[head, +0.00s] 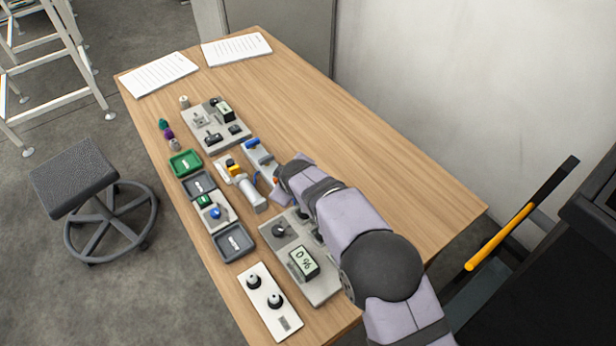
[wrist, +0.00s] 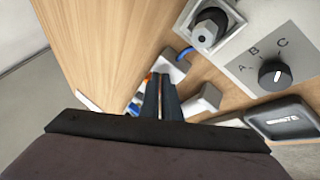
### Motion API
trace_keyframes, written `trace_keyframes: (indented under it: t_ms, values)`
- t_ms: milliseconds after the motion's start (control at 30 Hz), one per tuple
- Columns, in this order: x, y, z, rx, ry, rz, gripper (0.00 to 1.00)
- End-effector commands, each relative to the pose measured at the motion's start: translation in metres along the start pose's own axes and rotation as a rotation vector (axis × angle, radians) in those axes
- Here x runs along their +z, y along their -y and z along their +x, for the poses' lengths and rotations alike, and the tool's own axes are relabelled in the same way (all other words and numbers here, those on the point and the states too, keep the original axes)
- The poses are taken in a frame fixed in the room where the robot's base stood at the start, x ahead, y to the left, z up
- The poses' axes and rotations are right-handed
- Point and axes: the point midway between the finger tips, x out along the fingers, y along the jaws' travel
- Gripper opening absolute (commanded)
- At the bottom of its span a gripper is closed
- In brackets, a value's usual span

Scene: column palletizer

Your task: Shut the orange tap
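A small orange part, which looks like the orange tap (head: 276,181), shows at the lower end of a narrow light board (head: 262,160), right beside my gripper (head: 279,193). Most of it is hidden by my arm in the head view. In the wrist view a bit of orange (wrist: 148,77) shows just left of the fingertips. My gripper (wrist: 161,78) points down, its two dark fingers close together with nothing visible between them. I cannot tell whether the fingers touch the tap. A blue handle (head: 252,143) sits at the upper end of the same board.
A yellow block and grey cylinder (head: 253,199) stand left of the board. Green (head: 186,163) and grey trays line the left edge. A panel with a 0 % display (head: 304,262) lies nearer. A dial panel (wrist: 273,73) shows in the wrist view. The table's right side (head: 370,150) is clear.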

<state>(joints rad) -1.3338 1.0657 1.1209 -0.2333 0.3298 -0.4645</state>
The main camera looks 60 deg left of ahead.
Motion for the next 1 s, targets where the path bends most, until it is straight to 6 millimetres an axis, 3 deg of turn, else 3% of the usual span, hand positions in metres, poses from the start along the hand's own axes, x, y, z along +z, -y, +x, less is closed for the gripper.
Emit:
trace_keyframes:
  t_ms: [67,433,700,1000]
  values:
    - [-0.007,0.001,-0.006,0.006,-0.021,-0.005,0.00]
    - [0.031,0.009,-0.025,0.000,-0.002,0.002,0.00]
    - [0.044,-0.020,-0.069,0.002,-0.001,0.005,0.00]
    - [0.052,-0.040,-0.100,0.001,0.001,0.004,0.00]
